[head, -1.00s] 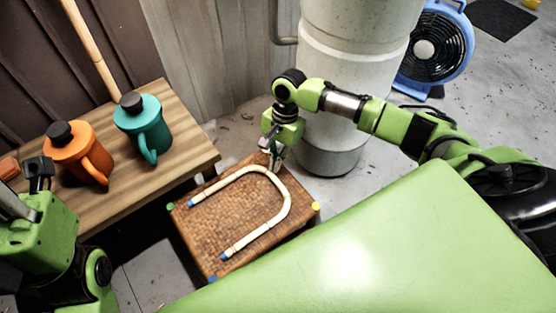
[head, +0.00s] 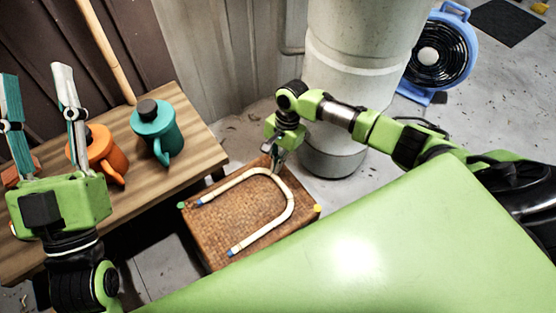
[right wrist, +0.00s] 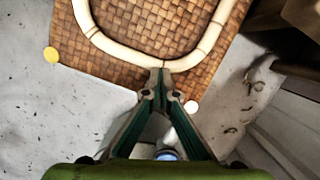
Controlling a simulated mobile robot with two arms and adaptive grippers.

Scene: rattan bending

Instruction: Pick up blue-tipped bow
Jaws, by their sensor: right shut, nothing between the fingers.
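The blue-tipped bow (head: 260,236) is a cream U-shaped cane with two blue ends. It lies flat on a brown woven stool top (head: 216,232), its blue ends toward the left. My right gripper (head: 276,164) is at the far side of the bow's curved part, pointing down. In the right wrist view its fingertips (right wrist: 160,76) are together right beside the bow's curve (right wrist: 120,54), with nothing between them; whether they touch it I cannot tell. My left gripper (head: 36,82) is raised above the wooden bench at the left, fingers wide apart and empty.
An orange mug (head: 108,150) and a teal mug (head: 156,122) with black lids stand on the wooden bench (head: 205,150). A pale round column (head: 360,60) rises behind my right arm. A blue fan (head: 437,55) stands at the back right. A green surface (head: 400,240) fills the front.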

